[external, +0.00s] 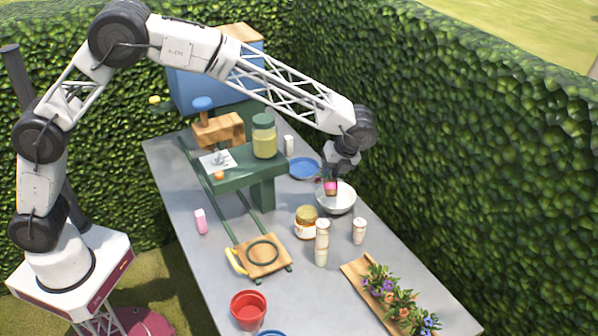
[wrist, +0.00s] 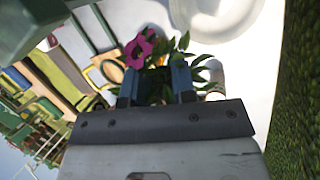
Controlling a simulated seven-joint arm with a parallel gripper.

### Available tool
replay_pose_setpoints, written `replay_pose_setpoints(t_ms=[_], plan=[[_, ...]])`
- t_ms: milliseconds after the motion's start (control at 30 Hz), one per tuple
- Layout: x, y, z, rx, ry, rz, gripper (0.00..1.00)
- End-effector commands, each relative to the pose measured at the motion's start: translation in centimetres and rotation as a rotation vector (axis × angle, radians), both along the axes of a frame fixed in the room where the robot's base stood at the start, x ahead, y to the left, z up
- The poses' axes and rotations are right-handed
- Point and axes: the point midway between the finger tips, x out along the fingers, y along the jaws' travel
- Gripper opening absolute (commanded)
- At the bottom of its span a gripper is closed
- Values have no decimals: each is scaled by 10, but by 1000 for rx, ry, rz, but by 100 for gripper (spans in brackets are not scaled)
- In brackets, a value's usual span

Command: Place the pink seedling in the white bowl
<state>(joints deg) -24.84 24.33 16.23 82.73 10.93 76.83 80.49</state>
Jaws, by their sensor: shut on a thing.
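The pink seedling (wrist: 138,50) shows in the wrist view as a pink flower with green leaves, between the fingers of my gripper (wrist: 155,85), which is shut on it. In the external view my gripper (external: 333,180) is at the white bowl (external: 338,203), and the pink seedling (external: 330,188) shows as a small pink patch over the bowl's back left part. I cannot tell whether the seedling touches the bowl. In the wrist view the white bowl (wrist: 228,12) is partly cut off at the top.
A blue plate (external: 304,169) lies behind the bowl. An amber jar (external: 306,222), a tall bottle (external: 322,242) and a small white bottle (external: 359,231) stand in front of it. A green stand (external: 265,190) is to the left. A wooden planter (external: 361,277) with flowers is at front right.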

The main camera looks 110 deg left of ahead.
Motion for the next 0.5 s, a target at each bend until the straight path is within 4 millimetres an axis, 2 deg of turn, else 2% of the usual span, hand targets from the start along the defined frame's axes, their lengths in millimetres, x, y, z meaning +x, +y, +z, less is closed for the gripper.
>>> replay_pose_setpoints(t_ms=[267,500], plan=[[-12,29,8,-217,-102,196,2],[-15,55,25,-367,-205,340,2]])
